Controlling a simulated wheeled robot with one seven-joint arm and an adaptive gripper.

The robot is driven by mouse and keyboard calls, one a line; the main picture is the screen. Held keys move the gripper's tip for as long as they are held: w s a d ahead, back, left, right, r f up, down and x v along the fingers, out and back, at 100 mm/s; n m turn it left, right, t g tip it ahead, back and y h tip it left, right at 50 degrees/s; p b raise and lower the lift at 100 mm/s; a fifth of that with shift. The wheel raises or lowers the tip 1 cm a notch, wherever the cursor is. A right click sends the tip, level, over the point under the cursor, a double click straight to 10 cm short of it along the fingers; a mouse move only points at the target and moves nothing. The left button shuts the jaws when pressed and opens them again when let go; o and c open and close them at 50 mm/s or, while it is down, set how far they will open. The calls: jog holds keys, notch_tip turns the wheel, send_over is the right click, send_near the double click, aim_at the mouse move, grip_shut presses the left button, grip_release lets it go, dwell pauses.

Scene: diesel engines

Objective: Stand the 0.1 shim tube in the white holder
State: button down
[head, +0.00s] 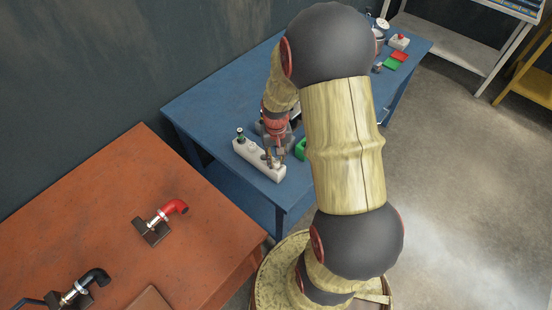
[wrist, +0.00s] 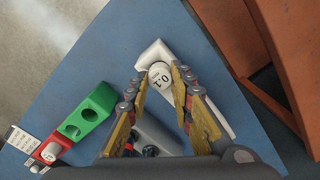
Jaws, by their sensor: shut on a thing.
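The 0.1 shim tube (wrist: 160,75) shows its round white cap with the black "0.1" in the wrist view. My gripper (wrist: 158,82) is shut on it, a fingertip at each side; in the head view my gripper (head: 273,157) is at the near right end of the white holder. The white holder (head: 246,152) is a long bar on the blue table; its end (wrist: 152,52) shows just past the cap in the wrist view. The tube is over or in that end; I cannot tell how deep, since cap and fingers hide the hole.
A green holder (wrist: 96,108) with open holes stands beside the white one, with a red block (wrist: 50,151) beyond it. A dark-topped tube (head: 240,134) stands at the white holder's far end. An orange table (head: 110,215) with pipe fittings is to the left.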

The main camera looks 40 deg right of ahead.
aim_at(276, 162)
dwell(0.4)
jog(key=c, duration=1.5)
grip_release()
jog(key=shift+o, duration=1)
jog(key=shift+o, duration=0.7)
jog(key=shift+s+r+p, duration=0.1)
jog(key=shift+r+p, duration=2.85)
jog(key=shift+r, duration=1.05)
